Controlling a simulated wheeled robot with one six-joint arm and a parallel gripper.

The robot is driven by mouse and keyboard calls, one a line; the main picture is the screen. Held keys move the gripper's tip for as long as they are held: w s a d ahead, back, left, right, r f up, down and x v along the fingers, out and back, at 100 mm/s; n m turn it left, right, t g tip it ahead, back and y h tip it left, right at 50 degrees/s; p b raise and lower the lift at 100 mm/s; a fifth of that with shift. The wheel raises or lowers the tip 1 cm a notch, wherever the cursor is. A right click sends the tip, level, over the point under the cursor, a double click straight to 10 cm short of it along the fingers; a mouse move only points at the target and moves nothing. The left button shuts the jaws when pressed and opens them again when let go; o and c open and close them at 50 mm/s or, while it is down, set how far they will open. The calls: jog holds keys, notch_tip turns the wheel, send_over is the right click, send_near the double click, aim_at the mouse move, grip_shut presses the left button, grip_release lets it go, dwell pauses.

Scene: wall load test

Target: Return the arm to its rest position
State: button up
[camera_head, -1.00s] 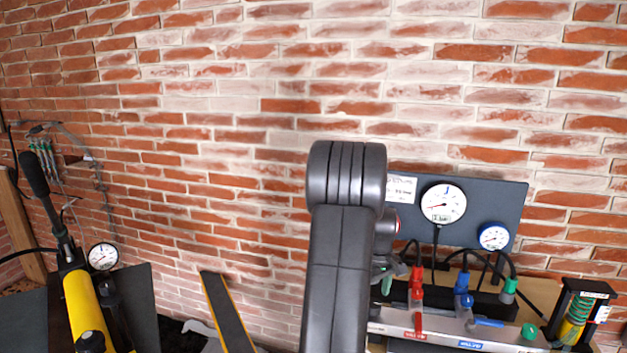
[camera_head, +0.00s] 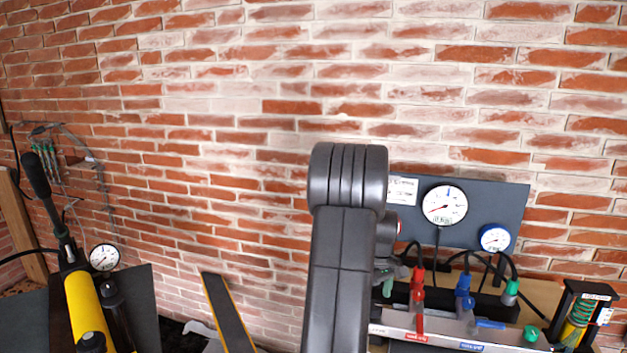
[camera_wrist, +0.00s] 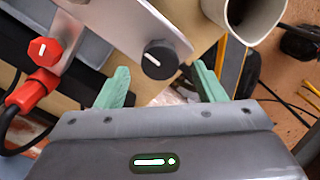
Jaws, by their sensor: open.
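My gripper (camera_wrist: 160,85) shows in the wrist view with two green fingers spread apart and nothing between them. A black knob (camera_wrist: 160,60) with a white mark, on a metal bracket, shows just beyond the gap between the fingers. In the head view my dark arm stands upright in the middle, folded at the top, in front of the gauge panel's left edge.
A dark panel (camera_head: 512,205) with two gauges stands right of the arm, above red and blue valves (camera_head: 464,290). A red knob (camera_wrist: 45,50) is left of the fingers. A yellow pump (camera_head: 83,305) stands at left. A brick wall (camera_head: 220,120) is behind.

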notch_tip(320, 180, up, 11)
notch_tip(320, 180, down, 14)
jog(key=shift+f, duration=0.1)
jog(key=m+p, duration=0.1)
jog(key=m, duration=0.8)
jog(key=shift+p, duration=0.3)
jog(key=m+p, duration=0.1)
jog(key=m, duration=0.3)
jog(key=shift+m, duration=0.3)
jog(key=shift+m+p, duration=0.85)
jog(key=shift+m, duration=1.35)
